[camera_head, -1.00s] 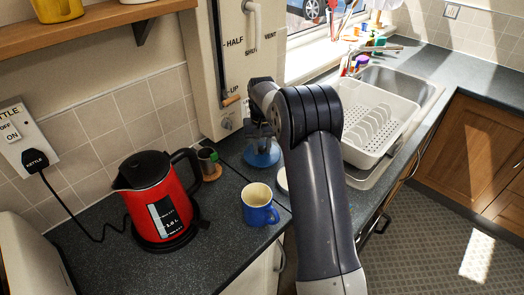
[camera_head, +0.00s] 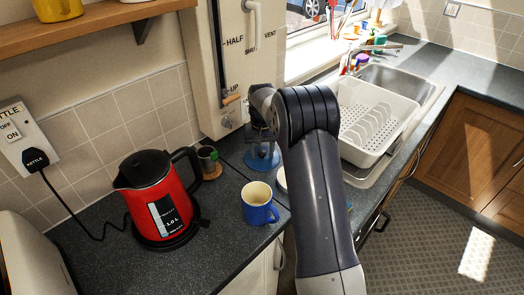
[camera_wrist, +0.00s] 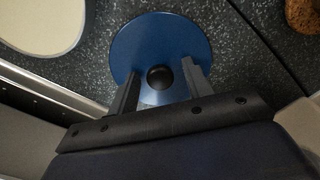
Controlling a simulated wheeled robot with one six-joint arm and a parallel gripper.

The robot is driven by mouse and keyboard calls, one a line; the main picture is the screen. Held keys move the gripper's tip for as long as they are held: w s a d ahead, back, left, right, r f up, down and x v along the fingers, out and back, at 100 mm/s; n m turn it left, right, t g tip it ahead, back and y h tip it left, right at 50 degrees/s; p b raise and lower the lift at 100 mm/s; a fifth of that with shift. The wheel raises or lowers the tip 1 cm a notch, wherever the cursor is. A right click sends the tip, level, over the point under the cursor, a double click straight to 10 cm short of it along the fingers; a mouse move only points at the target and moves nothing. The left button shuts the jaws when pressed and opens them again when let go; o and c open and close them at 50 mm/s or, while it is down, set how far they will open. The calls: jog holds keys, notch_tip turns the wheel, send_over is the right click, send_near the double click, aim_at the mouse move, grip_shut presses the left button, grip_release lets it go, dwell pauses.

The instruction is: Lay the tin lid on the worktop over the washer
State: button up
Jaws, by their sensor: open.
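The tin lid (camera_wrist: 135,45) is a blue disc with a black knob (camera_wrist: 159,77) at its middle. It appears to lie flat on the dark speckled worktop (camera_wrist: 235,70). In the head view the blue lid (camera_head: 263,163) shows below my gripper, beside the wall heater. My gripper (camera_wrist: 158,80) is open, with one finger on each side of the knob. I cannot tell whether the fingers touch it. My arm and gripper hide part of the lid in the head view.
A blue mug (camera_head: 259,213) and red kettle (camera_head: 157,200) stand to the left. A small pot sits on a cork coaster (camera_head: 211,173). A pale round thing (camera_wrist: 40,22) lies near the lid. The dish rack (camera_head: 365,150) is to the right.

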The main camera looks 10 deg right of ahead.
aim_at(262, 152)
notch_tip(262, 152, up, 12)
jog(key=shift+r+b, duration=0.15)
jog(key=shift+b, duration=0.2)
notch_tip(262, 152, down, 12)
jog(key=shift+r+p, duration=0.1)
jog(key=shift+p, duration=0.3)
jog(key=shift+w+r, duration=0.1)
jog(key=shift+r, duration=1.45)
